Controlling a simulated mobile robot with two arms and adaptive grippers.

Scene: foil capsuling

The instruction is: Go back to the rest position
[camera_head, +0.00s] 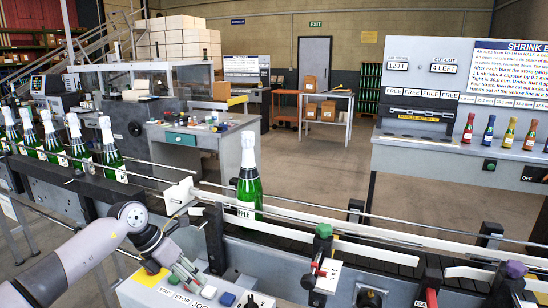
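My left gripper (187,270) reaches in from the lower left, over a small control panel (158,293) with START, STOP and JOG labels. Its fingers point down and right, close to the panel's buttons. They look near each other and seem to hold nothing, but I cannot tell whether they are fully shut or touch a button. A green bottle (249,190) with a white capsule stands upright on the conveyor (380,254), apart from my gripper. My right gripper is not in view.
Several capped bottles (80,148) stand in a row on the left part of the conveyor. Guide rails (330,215) run along it. Levers and coloured knobs (323,231) rise at the front right. A bench with small coloured bottles (489,130) stands at the right. Open floor lies beyond.

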